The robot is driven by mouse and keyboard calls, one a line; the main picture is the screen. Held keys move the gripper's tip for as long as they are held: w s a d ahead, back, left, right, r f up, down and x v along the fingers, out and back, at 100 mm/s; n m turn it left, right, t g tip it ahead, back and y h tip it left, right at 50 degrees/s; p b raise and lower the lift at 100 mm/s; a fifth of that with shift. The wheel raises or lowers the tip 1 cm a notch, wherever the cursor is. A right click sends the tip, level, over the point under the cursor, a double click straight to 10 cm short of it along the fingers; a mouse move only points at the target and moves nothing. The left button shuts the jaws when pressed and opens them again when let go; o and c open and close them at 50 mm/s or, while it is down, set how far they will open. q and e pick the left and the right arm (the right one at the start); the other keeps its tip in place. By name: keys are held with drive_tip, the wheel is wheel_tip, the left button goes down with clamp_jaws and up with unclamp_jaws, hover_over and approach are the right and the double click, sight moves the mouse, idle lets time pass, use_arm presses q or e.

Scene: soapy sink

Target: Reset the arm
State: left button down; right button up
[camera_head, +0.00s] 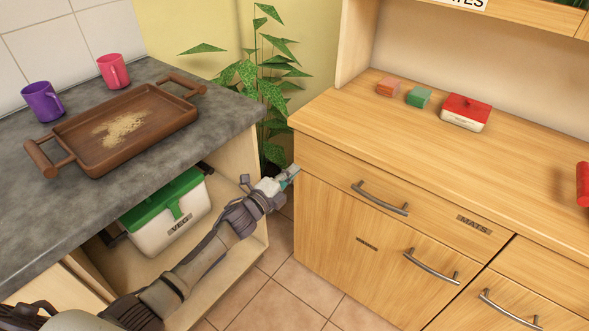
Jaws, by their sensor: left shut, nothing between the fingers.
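My left arm comes in from the lower left and reaches toward the middle of the view. My left gripper (290,172) is at its end, shut and empty, in the gap between the grey counter (225,118) and the wooden cabinet (340,215). It is below the counter top and appears apart from the cabinet front. My right gripper is not in view.
A brown tray (75,128) with crumbs, a purple mug (42,102) and a pink mug (113,71) stand on the counter. A green-lidded VEG bin (170,228) sits below it. A plant (268,85) stands behind. A red-lidded box (465,112) and sponges are on the cabinet.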

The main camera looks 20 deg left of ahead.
use_arm(q)
drive_tip(key=v, duration=0.7)
drive_tip(key=s+a+f+n+g+y+p, duration=0.1)
drive_tip(key=s+a+f+n+g+y, duration=0.2)
drive_tip(key=s+f, duration=0.5)
drive_tip(key=s+a+f+n+g+y+p, duration=0.1)
drive_tip(key=s+f+n+g, duration=0.3)
drive_tip(key=f, duration=0.7)
drive_tip(key=s+a+f+n+g+y+p, duration=0.15)
drive_tip(key=s+f+n, duration=0.35)
drive_tip(key=f, duration=0.5)
drive_tip(key=s+d+f+n+g, duration=0.1)
drive_tip(key=s+f, duration=0.3)
drive_tip(key=s, duration=0.7)
drive_tip(key=s+d+f+n+g+p, duration=0.1)
drive_tip(key=s+f+n+g, duration=0.3)
drive_tip(key=s, duration=0.7)
drive_tip(key=s+d+f+n+g+p, duration=0.1)
drive_tip(key=s+f, duration=0.4)
drive_tip(key=s, duration=0.6)
drive_tip(key=shift+d+n+g+y, duration=0.35)
drive_tip(key=shift+d+n+g, duration=0.25)
drive_tip(key=shift+n+g, duration=0.25)
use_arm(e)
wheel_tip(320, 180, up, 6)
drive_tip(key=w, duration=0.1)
use_arm(q)
drive_tip(key=shift+s+f, duration=0.1)
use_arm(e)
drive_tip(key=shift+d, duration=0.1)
